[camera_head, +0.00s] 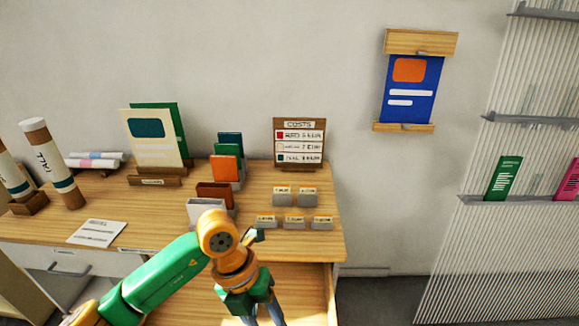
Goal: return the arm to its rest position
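My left arm (160,277), green with orange joints, reaches in from the lower left across the front of the wooden table. Its gripper (262,316) points down in front of the table, above a pulled-out wooden drawer or lower surface. Two grey-blue fingers show at the bottom edge. Their tips are cut off, so I cannot tell whether they are open or shut or hold anything. My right arm and gripper are not in view.
The table (150,225) carries card holders (215,195), a costs board (299,143), small labelled blocks (294,196), a paper sheet (97,232) and upright tubes (50,160). A blue poster (411,90) hangs on the wall. A ribbed rack (520,240) stands right. Floor between is clear.

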